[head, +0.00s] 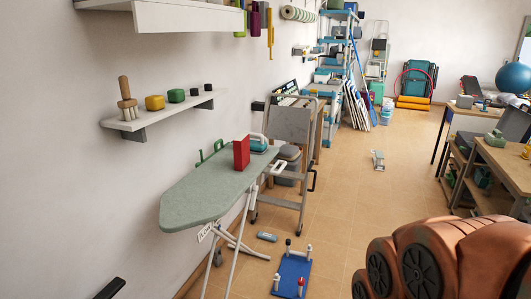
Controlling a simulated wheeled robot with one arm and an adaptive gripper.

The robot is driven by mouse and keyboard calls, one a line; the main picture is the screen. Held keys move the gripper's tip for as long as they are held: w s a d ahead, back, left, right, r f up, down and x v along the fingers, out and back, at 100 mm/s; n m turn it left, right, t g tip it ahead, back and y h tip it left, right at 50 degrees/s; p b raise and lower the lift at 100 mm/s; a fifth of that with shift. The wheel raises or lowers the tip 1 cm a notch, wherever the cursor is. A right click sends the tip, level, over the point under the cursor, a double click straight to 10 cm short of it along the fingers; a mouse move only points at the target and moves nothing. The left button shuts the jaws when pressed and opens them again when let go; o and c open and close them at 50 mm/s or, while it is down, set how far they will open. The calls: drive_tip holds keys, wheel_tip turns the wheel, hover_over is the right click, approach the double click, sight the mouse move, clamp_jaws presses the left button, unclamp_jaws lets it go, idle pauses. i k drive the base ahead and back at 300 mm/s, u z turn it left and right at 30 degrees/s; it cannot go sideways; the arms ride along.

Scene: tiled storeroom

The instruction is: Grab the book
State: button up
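A red book (241,153) stands upright on the grey-green ironing board (205,190), near the board's far end. Its pale page edge shows. An iron with a teal and white body (258,146) is just behind the book, to its right. A small green object with upright parts (212,150) is on the board's wall side. My gripper is not in view. Brown rounded parts of my arm fill the bottom right corner, well apart from the book.
A wall shelf (165,112) holding small items hangs above the board's left side. A folding trolley (290,130) stands behind the board. A blue upturned stool (292,274) lies on the floor in front. Workbenches (500,170) line the right. The middle tiled floor is mostly clear.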

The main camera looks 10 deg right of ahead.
sight(241, 144)
drive_tip(key=z, duration=0.85)
drive_tip(key=i, duration=2.35)
drive_tip(key=u, duration=3.2)
drive_tip(key=i, duration=0.55)
drive_tip(key=z, duration=0.05)
